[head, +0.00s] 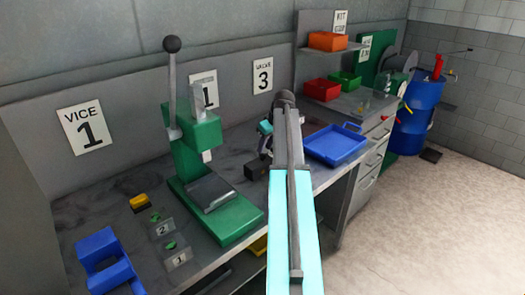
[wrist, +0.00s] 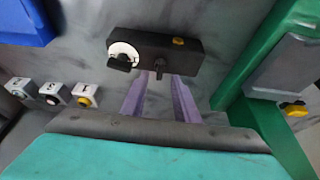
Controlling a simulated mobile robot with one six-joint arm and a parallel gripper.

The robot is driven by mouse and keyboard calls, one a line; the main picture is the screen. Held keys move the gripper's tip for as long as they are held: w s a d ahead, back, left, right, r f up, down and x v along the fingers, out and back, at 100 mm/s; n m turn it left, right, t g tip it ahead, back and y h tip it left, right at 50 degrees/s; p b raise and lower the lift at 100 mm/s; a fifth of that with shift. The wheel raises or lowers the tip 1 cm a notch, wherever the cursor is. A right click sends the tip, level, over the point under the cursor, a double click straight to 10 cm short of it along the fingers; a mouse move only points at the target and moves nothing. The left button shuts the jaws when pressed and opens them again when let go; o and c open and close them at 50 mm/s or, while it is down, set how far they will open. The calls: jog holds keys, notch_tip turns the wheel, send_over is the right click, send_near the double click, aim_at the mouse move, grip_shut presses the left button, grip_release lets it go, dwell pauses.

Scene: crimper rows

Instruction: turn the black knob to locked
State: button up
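The black knob (wrist: 122,61) sits on a white round dial at the left end of a dark box (wrist: 160,52) in the wrist view. Its grip looks roughly level across the dial; I cannot read any locked mark. The box also shows in the head view (head: 256,170), where the knob cannot be made out. My gripper (wrist: 160,84) is open and empty, its two purple fingers apart. The fingers point at the box's near edge, right of the knob. I cannot tell whether they touch the box.
Several small switch boxes (wrist: 54,93) are at left in the wrist view. A blue tray (head: 336,145) lies to the right.

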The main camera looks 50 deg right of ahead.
aim_at(263, 154)
jog(key=shift+p+x, duration=0.4)
jog(key=shift+x, duration=1.35)
grip_shut()
jog(key=shift+s+a, duration=0.15)
jog(key=shift+a, duration=0.05)
jog(key=shift+d, duration=0.15)
